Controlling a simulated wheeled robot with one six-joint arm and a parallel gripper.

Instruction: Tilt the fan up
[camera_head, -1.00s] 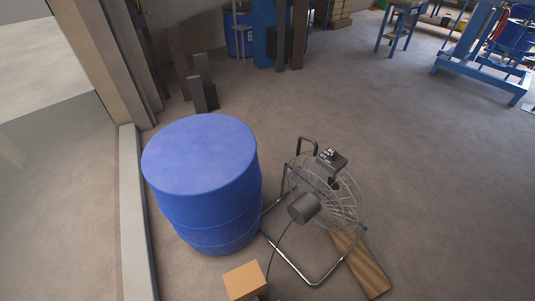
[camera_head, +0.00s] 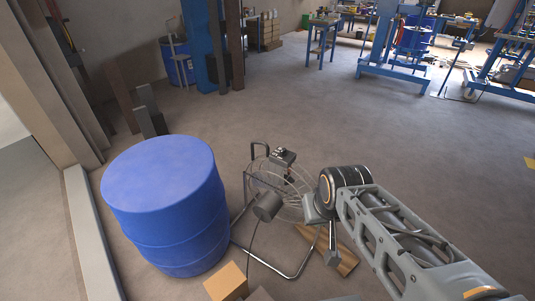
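The fan (camera_head: 268,206) stands on the floor right of a blue barrel, with a round wire cage, a dark motor housing and a bent metal tube stand. A dark box with a handle beside it sits at the cage's top. My arm reaches in from the lower right. My gripper (camera_head: 325,235) is at the right edge of the fan cage and overlaps it in the picture. I cannot tell whether it touches the cage. Its fingers are small and partly hidden by the wrist, so their opening is unclear. The right part of the cage is hidden behind my arm.
The blue barrel (camera_head: 168,205) stands close on the fan's left. A wooden board (camera_head: 345,262) lies under and right of the fan. A cardboard box (camera_head: 226,282) is in front. Open floor (camera_head: 330,115) stretches behind the fan; blue frames stand farther back.

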